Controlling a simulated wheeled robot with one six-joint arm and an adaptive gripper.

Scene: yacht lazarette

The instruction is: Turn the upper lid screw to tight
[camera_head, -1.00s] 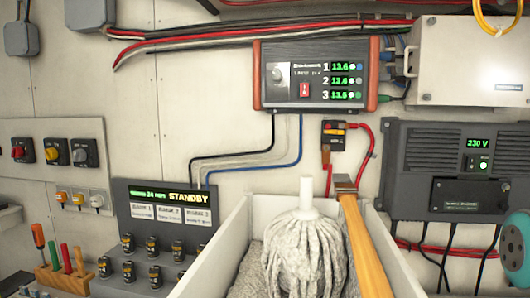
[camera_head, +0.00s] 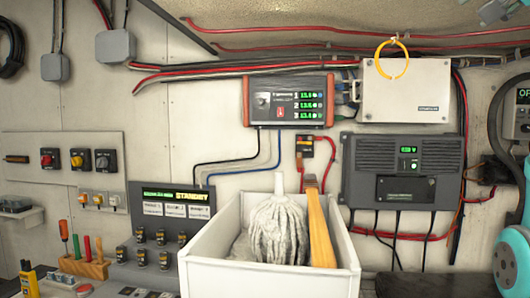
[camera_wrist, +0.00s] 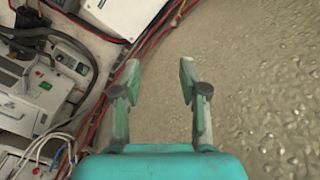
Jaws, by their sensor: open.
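My gripper (camera_wrist: 160,85) is open and empty in the wrist view, its two fingers apart over a rough beige surface. No screw shows between the fingers. A white box (camera_head: 408,92) with a closed front is on the wall at upper right in the head view, and a dark unit (camera_head: 402,172) with a green display and a small front panel is below it. I cannot make out the upper lid screw or its position in either view. My gripper is not visible in the head view.
A white bin (camera_head: 270,278) holding a mop (camera_head: 277,230) and a wooden handle (camera_head: 320,235) stands in front of the wall. A yellow ring (camera_head: 391,58) hangs over the white box. Red and black cables run along the wall. Electrical devices (camera_wrist: 40,95) fill the wrist view's left side.

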